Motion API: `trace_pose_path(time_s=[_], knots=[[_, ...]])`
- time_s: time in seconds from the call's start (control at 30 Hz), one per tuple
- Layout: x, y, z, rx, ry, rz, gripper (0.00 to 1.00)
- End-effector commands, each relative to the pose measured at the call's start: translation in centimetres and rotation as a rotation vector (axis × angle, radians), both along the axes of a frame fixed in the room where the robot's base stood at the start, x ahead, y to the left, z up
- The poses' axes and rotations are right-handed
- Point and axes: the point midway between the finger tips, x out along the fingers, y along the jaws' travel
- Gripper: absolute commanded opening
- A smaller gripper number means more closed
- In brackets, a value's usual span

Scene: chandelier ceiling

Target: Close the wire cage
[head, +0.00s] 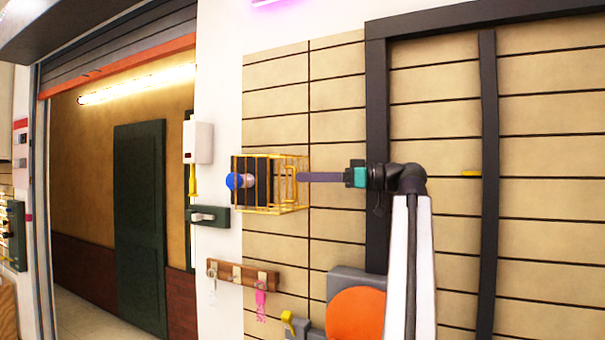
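The wire cage (284,209) is a yellow wire box on the beige slatted wall, near the middle of the head view. A dark panel (260,180) and a blue and white round part (236,181) show at its left through or beside the wires. A yellow wire loop shows on its right part. I cannot tell which face is the door or how far it stands open. My gripper (302,177) reaches in from the right, and its thin dark end overlaps the cage's right side. I cannot tell whether it touches. The fingers show edge-on, so their opening is unclear.
A white box (197,142) and a dark green fixture (209,216) are on the white wall left of the cage. A wooden hook rail (228,270) with keys hangs below. A grey unit with an orange disc (356,314) sits lower right. A dark frame (377,100) stands right.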

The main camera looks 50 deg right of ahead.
Motion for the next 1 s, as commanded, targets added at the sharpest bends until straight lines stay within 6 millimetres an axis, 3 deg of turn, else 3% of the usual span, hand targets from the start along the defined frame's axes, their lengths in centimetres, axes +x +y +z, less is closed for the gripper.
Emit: trace_pose_path(time_s=[0.2, 0.6, 0.77, 1.0], knots=[[1.8, 0.9, 0.1, 0.000, -0.001, 0.001, 0.26], [2.2, 1.1, 0.0, 0.000, 0.000, 0.000, 0.26], [2.2, 1.1, 0.0, 0.000, 0.000, 0.001, 0.00], [2.2, 1.1, 0.0, 0.000, 0.000, 0.001, 0.00]])
